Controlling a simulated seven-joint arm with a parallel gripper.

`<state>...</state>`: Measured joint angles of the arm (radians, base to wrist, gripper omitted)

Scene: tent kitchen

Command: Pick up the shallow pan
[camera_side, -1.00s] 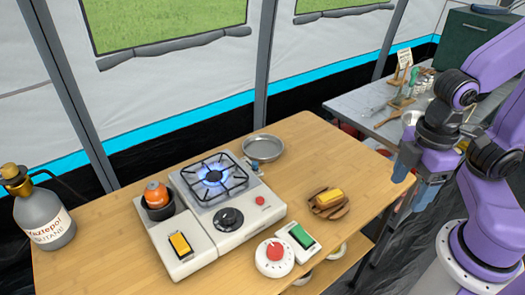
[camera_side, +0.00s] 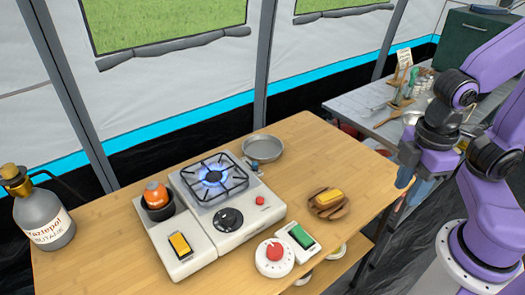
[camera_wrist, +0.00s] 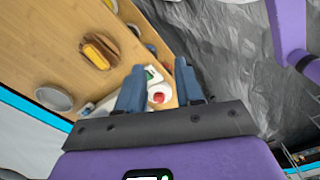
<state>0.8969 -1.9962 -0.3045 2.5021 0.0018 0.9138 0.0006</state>
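The shallow pan (camera_side: 262,149) is a round grey metal dish on the wooden table, at the back right of the lit stove. It also shows at the left of the wrist view (camera_wrist: 54,99). My gripper (camera_side: 416,178) hangs past the table's right edge, well away from the pan. In the wrist view my gripper (camera_wrist: 158,82) has its two blue fingers apart with nothing held between them.
A camping stove (camera_side: 214,180) burns a blue flame. An orange-topped pot (camera_side: 158,202) stands at its left. A wooden dish with a yellow block (camera_side: 329,197), a white timer with a red knob (camera_side: 274,257) and a green switch (camera_side: 300,237) lie nearer. A gas bottle (camera_side: 45,218) stands far left.

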